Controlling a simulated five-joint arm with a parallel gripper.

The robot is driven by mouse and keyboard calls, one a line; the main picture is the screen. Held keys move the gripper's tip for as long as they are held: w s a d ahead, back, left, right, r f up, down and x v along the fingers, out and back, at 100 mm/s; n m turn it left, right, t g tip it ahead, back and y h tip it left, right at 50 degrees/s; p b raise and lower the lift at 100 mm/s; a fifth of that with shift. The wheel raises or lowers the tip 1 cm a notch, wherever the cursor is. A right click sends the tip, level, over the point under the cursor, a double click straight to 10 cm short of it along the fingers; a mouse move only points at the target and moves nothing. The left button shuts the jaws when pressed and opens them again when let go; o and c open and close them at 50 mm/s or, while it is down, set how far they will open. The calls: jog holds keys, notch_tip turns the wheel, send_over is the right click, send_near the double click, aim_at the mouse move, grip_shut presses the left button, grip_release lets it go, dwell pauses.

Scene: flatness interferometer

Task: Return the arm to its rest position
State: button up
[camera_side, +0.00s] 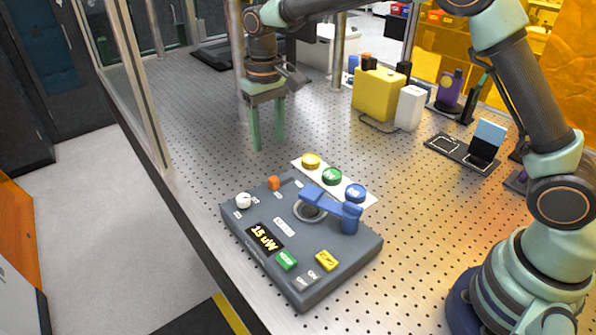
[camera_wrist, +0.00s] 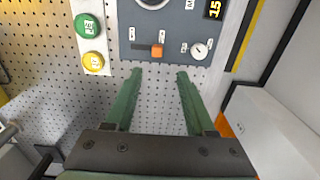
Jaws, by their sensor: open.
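My gripper (camera_side: 268,140) is open and empty, with two green fingers pointing down above the perforated table (camera_side: 190,105). In the side view it hangs behind the grey control box (camera_side: 345,262). In the wrist view the open fingers (camera_wrist: 158,76) point toward the box's edge, near an orange switch (camera_wrist: 157,51) and a white knob (camera_wrist: 199,51). The box has a blue lever arm (camera_side: 330,201), a display reading 15 uW (camera_side: 265,237), and green (camera_side: 286,260) and yellow (camera_side: 326,260) buttons. Nothing is between the fingers.
A white strip with yellow (camera_side: 311,161), green (camera_side: 332,176) and blue (camera_side: 355,192) round pieces lies behind the box. A yellow block (camera_side: 379,94) and white block (camera_side: 409,108) stand farther back. The left table surface is clear.

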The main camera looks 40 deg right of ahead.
jog(key=shift+r, duration=0.55)
jog(key=s+d+r+t, duration=0.3)
jog(key=s+d+r, duration=0.5)
jog(key=s+r, duration=0.1)
jog(key=s+d+t, duration=0.1)
jog(key=s+d, duration=0.1)
jog(key=s, duration=0.3)
jog(key=s+d+f+t, duration=0.1)
jog(key=s+d, duration=0.2)
jog(key=s, duration=0.3)
jog(key=shift+f+t, duration=0.25)
jog(key=shift+t, duration=0.05)
jog(key=shift+s, duration=0.1)
